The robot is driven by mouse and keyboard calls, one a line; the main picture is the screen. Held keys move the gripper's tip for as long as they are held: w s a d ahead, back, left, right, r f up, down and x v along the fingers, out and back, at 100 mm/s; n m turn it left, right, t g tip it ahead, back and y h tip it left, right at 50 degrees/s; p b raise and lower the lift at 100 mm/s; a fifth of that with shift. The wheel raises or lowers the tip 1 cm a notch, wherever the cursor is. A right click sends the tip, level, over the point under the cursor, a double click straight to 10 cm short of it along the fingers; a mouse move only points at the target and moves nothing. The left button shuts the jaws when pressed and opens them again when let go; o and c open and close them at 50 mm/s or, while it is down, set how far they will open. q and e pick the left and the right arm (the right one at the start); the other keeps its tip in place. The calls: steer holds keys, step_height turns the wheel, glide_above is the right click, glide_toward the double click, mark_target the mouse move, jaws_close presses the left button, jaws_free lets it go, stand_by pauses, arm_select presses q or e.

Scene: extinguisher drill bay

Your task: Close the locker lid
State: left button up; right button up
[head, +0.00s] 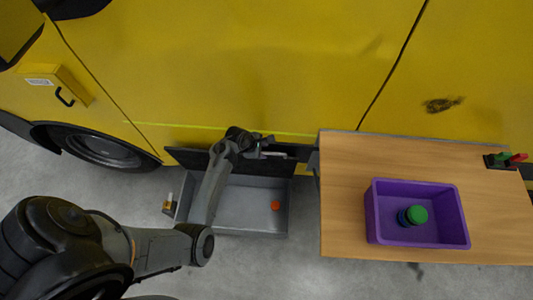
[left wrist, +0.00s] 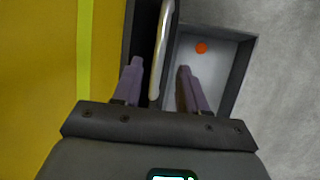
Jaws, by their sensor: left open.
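The locker (head: 248,222) is an open grey box on the floor beside the yellow vehicle, with its inside showing. Its dark lid (head: 187,158) stands raised along the vehicle side. My left gripper (head: 266,148) is at the lid's upper part, its arm reaching across the open box. The locker's inside (left wrist: 215,75) shows to the right there. My right gripper is in neither view.
A small orange object (head: 275,205) lies in the locker. A wooden table (head: 345,190) stands close on the right, bearing a purple bin (head: 418,243) with a green-topped object (head: 416,215). The yellow vehicle (head: 260,60) closes off the back. Grey floor is clear in front.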

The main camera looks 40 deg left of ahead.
mark_target(268, 153)
arm_select(q)
steer(key=shift+b+x, duration=0.6)
steer(key=shift+x, duration=1.6)
steer(key=shift+c, duration=0.2)
jaws_close()
